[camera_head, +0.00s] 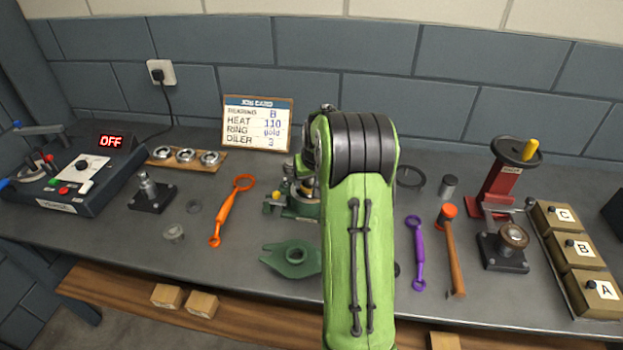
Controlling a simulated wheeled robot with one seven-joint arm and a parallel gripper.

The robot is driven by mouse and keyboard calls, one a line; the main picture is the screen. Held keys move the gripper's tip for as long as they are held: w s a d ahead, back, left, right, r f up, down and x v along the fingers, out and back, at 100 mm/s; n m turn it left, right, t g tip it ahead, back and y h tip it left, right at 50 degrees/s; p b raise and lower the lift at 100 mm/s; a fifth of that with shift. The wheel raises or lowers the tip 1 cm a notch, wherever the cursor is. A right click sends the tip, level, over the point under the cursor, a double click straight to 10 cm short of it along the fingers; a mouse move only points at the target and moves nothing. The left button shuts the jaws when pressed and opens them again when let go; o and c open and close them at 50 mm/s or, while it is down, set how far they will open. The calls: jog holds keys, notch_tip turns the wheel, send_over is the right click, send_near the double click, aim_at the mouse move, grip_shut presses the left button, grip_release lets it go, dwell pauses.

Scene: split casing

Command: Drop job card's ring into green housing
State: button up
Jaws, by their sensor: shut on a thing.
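The job card (258,124) stands against the back wall and reads ring gold, bearing B, heat 110. The green housing (298,208) sits on the bench at the centre, partly hidden by my arm. My gripper (306,184) points down over the housing, mostly hidden behind my green arm. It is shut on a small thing. I cannot make out that thing's colour, or whether it touches the housing.
An orange wrench (231,210) lies to the left, a purple wrench (416,252) and an orange-headed hammer (451,250) to the right. A wooden board (222,164) holds metal rings. A red press (499,184) and lettered boxes (581,253) stand at right. The front left bench is mostly clear.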

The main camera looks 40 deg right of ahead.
jog(key=shift+f, duration=0.15)
dwell(0.3)
jog(key=o, duration=1.2)
notch_tip(320, 180, up, 13)
jog(key=p, duration=1)
jog(key=shift+r, duration=0.2)
jog(key=p+v, duration=0.1)
jog(key=v, duration=1.4)
jog(key=shift+s+r, duration=0.25)
jog(key=shift+r, duration=0.05)
jog(key=shift+a, duration=0.15)
